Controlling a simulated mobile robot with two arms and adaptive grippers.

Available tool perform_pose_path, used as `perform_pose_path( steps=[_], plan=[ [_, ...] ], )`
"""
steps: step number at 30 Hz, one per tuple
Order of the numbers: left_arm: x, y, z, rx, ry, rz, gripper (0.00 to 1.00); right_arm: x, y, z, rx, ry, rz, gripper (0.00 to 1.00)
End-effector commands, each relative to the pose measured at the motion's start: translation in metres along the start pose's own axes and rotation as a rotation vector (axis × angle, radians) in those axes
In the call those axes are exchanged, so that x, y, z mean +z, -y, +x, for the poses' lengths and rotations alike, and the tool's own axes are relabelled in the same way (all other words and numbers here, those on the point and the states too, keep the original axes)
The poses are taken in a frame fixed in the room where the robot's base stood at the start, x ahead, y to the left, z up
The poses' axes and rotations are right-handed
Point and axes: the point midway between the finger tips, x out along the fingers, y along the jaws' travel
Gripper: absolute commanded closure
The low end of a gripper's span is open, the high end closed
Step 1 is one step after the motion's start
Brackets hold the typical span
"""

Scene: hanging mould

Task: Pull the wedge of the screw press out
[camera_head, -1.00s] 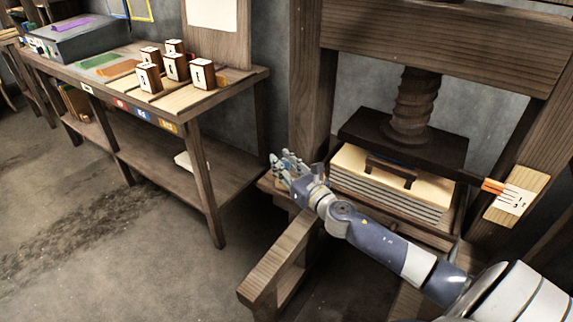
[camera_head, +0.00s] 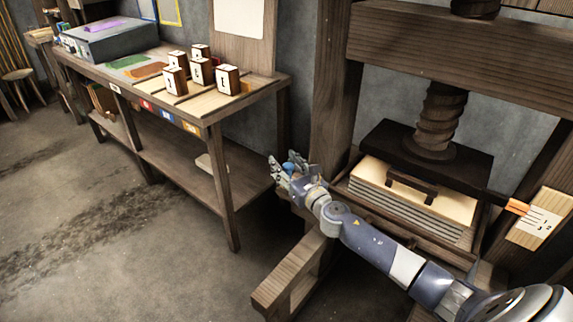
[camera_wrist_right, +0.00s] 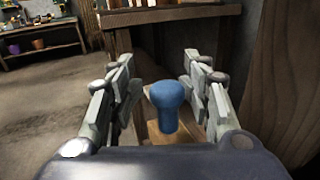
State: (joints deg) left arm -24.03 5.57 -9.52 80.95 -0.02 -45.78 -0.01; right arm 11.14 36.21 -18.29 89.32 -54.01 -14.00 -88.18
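The screw press stands at the right in the head view, with a dark screw (camera_head: 437,120) and a dark pressing plate (camera_head: 380,140). The plate is above a pale, layered block (camera_head: 415,217) with a dark handle on top. My right gripper (camera_head: 285,170) is at the press's left side. In the right wrist view, its fingers (camera_wrist_right: 158,95) are spread on either side of a blue knob (camera_wrist_right: 167,100), with gaps on both sides. The knob may be the wedge's handle; a small blue patch shows at the gripper in the head view. The wedge's body cannot be made out. My left gripper is out of view.
A wooden workbench (camera_head: 243,108) with several lettered blocks stands to the left. A low wooden beam (camera_head: 290,278) extends below my right arm. A marked wooden plate (camera_head: 540,222) with an orange pointer is at the press's right. The floor at left is open.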

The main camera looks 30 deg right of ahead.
Motion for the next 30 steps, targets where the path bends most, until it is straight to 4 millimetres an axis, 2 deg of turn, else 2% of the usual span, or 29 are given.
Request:
perform_pose_path(
  steps=[7, 11, 24, 30],
  plan=[
    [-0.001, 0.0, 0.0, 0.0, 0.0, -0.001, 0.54, 0.0, 0.002, -0.001, -0.003, 0.0, -0.001, 0.56],
    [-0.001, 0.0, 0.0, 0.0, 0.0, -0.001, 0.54, -0.001, 0.002, -0.011, -0.004, -0.002, -0.002, 0.56],
    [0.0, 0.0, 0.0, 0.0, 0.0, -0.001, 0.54, -0.002, 0.0, -0.082, -0.001, -0.003, 0.0, 0.56],
    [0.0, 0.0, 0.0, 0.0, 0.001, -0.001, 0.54, -0.001, 0.0, -0.106, -0.002, -0.002, -0.001, 0.56]
  ],
)
